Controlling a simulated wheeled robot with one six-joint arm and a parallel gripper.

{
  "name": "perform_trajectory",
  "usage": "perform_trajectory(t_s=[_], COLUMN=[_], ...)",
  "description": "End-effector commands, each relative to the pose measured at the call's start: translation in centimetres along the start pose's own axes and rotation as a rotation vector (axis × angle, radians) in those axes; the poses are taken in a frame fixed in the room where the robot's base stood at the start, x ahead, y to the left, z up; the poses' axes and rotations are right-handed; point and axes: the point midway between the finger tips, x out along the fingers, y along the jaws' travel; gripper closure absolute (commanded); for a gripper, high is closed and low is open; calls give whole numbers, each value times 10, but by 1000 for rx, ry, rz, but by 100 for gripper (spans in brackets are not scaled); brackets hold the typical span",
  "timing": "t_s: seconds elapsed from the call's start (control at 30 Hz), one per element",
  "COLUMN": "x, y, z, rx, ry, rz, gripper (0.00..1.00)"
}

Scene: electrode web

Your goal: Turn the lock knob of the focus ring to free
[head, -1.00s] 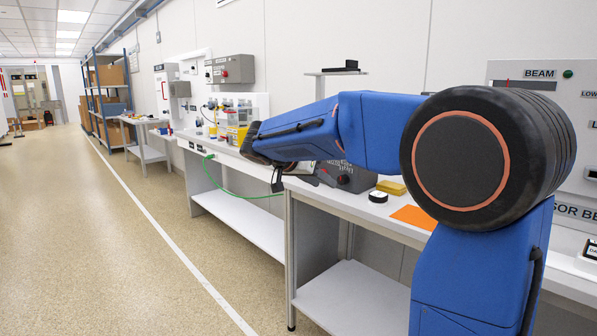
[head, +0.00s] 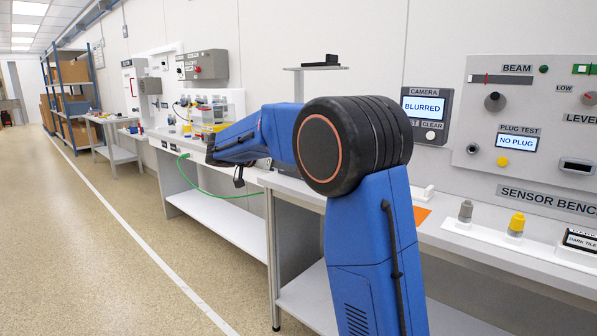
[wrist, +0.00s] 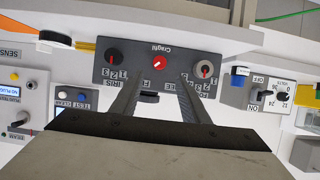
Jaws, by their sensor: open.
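In the wrist view a dark grey box (wrist: 180,58) lies ahead of my gripper, its lettering upside down. It carries a red round knob (wrist: 159,62) with a white mark in the middle. A left black knob (wrist: 115,57) and a right black knob (wrist: 204,69), with red marks, have numbers beside them. Partly readable labels resemble IRIS, FREE and FO. A small dark part (wrist: 149,96) shows between the fingers. My gripper (wrist: 158,82) is open, fingers apart and empty, pointing at the box. Which part is the focus ring's lock knob is unclear. In the head view my arm hides the box.
A sensor bench panel (head: 548,110) with a camera screen (head: 424,108) reading BLURRED stands at right. A power box (wrist: 265,93) is right of the dark box in the wrist view. A green cable (head: 215,192) hangs off the bench. The floor aisle (head: 100,240) at left is clear.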

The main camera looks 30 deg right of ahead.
Motion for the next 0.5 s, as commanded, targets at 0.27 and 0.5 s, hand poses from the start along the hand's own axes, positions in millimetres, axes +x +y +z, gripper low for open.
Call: perform_trajectory(t_s=[0.27, 0.5], x=[51, 84], y=[1, 1], z=[0, 0], rx=[0, -1], ry=[-1, 0], rz=[3, 2], gripper=[59, 59])
